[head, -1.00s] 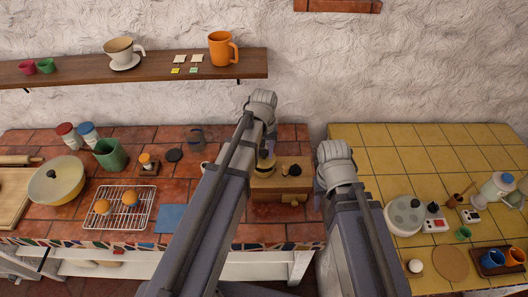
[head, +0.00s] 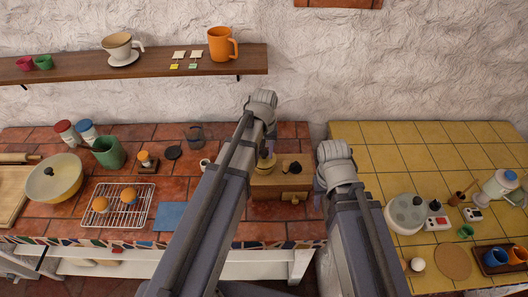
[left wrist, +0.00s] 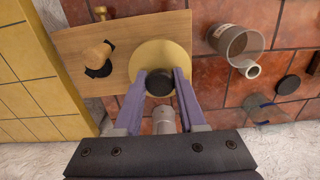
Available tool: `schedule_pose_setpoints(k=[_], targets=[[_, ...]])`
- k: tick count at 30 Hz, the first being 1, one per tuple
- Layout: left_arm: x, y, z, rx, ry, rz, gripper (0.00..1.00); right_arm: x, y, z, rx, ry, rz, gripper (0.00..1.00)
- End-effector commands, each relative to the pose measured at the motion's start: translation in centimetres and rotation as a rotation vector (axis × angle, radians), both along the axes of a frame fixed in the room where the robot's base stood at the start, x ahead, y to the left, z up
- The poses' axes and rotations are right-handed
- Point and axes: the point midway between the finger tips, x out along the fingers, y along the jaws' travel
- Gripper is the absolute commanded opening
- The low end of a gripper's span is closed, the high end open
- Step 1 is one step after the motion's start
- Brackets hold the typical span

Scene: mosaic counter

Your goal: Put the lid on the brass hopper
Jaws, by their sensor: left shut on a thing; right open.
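A wooden mill box (head: 268,190) stands on the red tiles, partly hidden by my left arm; its top also shows in the left wrist view (left wrist: 130,40). My left gripper (left wrist: 160,80) is shut on this black knob. I cannot tell whether the disc is the lid alone or also the hopper rim, nor if they touch. In the head view, brass (head: 266,164) shows beside my left arm. My right gripper (head: 320,186) is open, right of the box, its fingers mostly hidden.
A wooden knob (left wrist: 97,55) by a black slot sits on the box top. A glass jar (left wrist: 238,42), a white cup (left wrist: 249,69) and a black disc (left wrist: 288,88) are close by. A gap separates the red counter from the yellow-tiled counter (head: 400,160).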

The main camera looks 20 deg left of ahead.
Motion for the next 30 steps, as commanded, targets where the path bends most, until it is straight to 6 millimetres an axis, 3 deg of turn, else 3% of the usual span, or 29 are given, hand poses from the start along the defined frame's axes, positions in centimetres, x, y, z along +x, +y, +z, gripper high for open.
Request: schedule_pose_setpoints(k=[30], targets=[[-0.01, 0.00, -0.79, 0.000, 0.000, 0.000, 0.00, 0.01, 0.00, -0.79, 0.000, 0.000, 0.000, 0.50]])
